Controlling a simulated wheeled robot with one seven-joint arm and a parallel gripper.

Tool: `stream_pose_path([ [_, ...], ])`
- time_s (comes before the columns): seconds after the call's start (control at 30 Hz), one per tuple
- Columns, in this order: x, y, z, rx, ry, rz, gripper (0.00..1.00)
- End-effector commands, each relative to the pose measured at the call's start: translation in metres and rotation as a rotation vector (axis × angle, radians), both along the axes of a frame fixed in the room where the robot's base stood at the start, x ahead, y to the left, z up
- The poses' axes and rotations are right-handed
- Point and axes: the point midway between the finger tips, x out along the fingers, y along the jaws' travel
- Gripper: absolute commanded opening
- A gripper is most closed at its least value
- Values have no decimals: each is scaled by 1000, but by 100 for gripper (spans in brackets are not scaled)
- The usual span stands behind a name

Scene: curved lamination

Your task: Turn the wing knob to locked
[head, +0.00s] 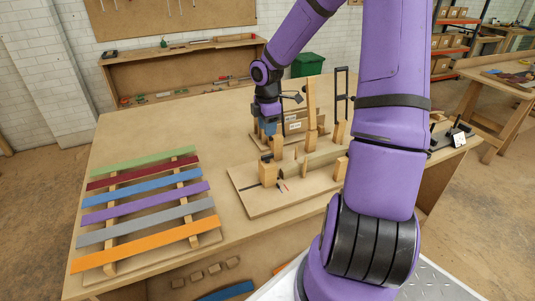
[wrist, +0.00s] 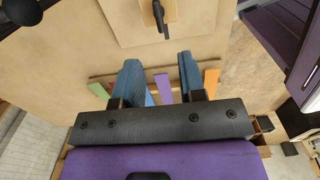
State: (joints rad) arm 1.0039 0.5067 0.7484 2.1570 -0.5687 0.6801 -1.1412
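My gripper (head: 267,126) hangs over the worktable in the head view, near the back fixture. In the wrist view, its two blue fingers (wrist: 161,80) are apart with nothing between them. A dark knob-like part (wrist: 158,16) on a light wooden block shows beyond the fingertips at the top of the wrist view; it may be the wing knob, and it is apart from the fingers. In the head view, a small dark part with a red tip (head: 282,187) sits by the front fixture's left block. I cannot tell which is the wing knob or how it is turned.
The front fixture board (head: 245,202) carries wooden blocks and a curved strip. Black clamps (head: 342,95) and posts stand behind it. A rack of coloured strips (head: 145,202) lies at left. The table between the rack and fixtures is clear. My arm hides the right side.

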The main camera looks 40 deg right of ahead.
Motion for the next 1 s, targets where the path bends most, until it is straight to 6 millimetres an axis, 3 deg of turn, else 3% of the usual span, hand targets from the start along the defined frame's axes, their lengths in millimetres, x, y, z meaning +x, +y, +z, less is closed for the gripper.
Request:
stream_pose_path([
  [0.27, 1, -2, -22, 11, -1, 13, 37],
  [0.7, 2, -1, -93, 10, -3, 13, 37],
  [1.0, 2, -2, -111, 8, -4, 12, 37],
])
